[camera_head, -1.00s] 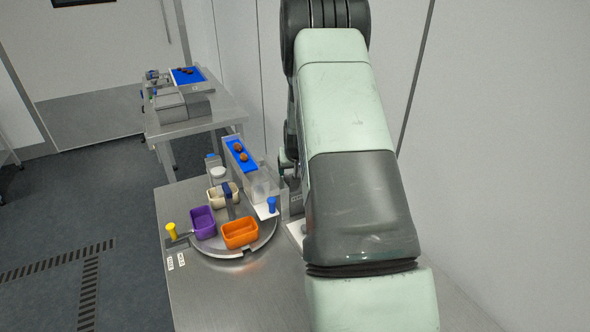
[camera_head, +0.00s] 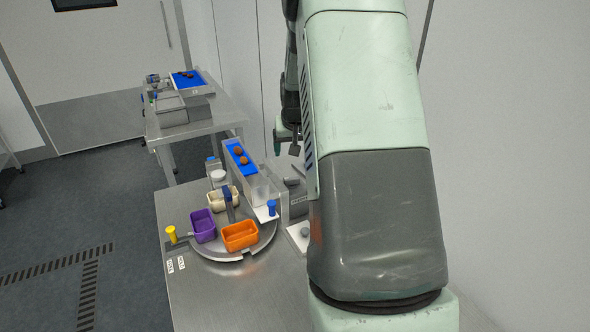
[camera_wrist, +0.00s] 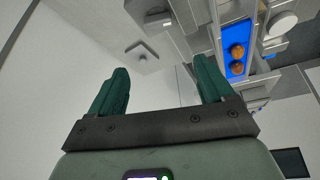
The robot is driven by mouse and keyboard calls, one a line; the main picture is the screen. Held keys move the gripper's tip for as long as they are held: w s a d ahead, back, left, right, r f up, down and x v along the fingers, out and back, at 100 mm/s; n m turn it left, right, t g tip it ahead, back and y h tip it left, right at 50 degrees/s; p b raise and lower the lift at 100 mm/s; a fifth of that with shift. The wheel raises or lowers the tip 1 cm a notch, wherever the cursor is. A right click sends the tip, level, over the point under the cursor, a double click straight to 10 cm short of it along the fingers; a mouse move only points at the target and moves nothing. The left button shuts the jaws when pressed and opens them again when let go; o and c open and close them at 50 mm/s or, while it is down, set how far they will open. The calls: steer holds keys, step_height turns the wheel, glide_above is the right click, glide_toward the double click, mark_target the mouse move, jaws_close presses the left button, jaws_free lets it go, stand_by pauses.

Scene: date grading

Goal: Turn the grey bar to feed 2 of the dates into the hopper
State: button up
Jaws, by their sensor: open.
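Two brown dates (camera_head: 241,155) lie on the blue chute (camera_head: 231,143) of a pale housing. They also show in the wrist view (camera_wrist: 237,60), at the upper right, beyond my right-hand finger. A small grey bar (camera_wrist: 138,47) stands out from a pale surface in the wrist view, up and ahead of my fingers; I take it to be the task's bar. My gripper (camera_wrist: 163,68) has its two green fingers wide apart, with nothing between them and clear of the bar. I cannot tell which part is the hopper.
Below the chute, a round tray (camera_head: 206,249) holds purple (camera_head: 204,227), orange (camera_head: 240,236) and cream (camera_head: 217,203) bins. A blue knob (camera_head: 271,207) and a yellow knob (camera_head: 171,234) stand near it. A second table (camera_head: 205,123) is behind. The steel tabletop's front is clear.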

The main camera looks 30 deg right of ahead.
mark_target(290, 178)
steer(key=shift+s+f+t+h, duration=0.3)
steer(key=shift+s+f+t, duration=0.5)
steer(key=shift+s, duration=0.35)
steer(key=shift+c, duration=0.5)
